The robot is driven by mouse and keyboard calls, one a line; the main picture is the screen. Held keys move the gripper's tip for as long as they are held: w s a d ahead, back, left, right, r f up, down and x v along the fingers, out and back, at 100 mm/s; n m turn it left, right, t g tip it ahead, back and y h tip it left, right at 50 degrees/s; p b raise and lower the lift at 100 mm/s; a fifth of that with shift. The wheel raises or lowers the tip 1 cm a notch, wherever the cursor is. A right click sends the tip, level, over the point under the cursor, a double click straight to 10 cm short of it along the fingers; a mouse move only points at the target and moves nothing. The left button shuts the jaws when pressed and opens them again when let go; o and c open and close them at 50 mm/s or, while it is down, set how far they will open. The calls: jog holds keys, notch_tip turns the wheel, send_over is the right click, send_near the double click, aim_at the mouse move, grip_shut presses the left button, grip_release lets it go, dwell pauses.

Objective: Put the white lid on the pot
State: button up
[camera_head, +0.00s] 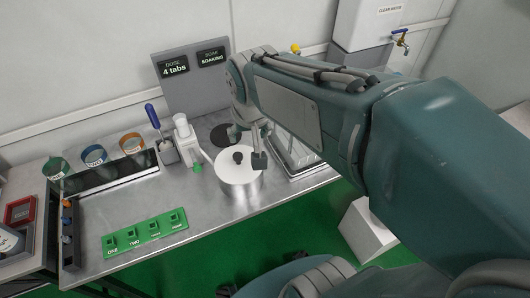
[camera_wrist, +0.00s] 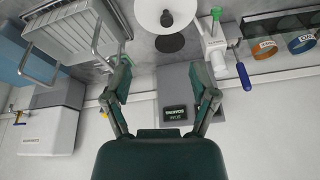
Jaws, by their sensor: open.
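The pot (camera_head: 241,196) is a shiny metal cylinder standing near the bench's front edge. The white lid (camera_head: 227,171) with a black knob (camera_head: 238,157) lies across its top and looks seated, though I cannot tell whether it is fully flush. In the wrist view the white lid (camera_wrist: 148,13) shows at the top edge, partly cut off, with the pot's body hidden. My gripper (camera_head: 247,147) is open and empty, its fingers close to the knob in the head view. The wrist view shows the open gripper (camera_wrist: 160,68) with both fingers apart and the lid beyond them.
A black round pad (camera_head: 219,137) lies behind the pot. A white dispenser (camera_head: 186,138) and a blue-handled tool (camera_head: 153,116) stand left of it. A wire rack (camera_head: 294,152) is close on the right. A green tray (camera_head: 145,232) lies at the front left.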

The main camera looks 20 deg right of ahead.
jog(key=s+r+n+t, duration=0.2)
jog(key=s, duration=0.8)
jog(key=shift+r, duration=0.2)
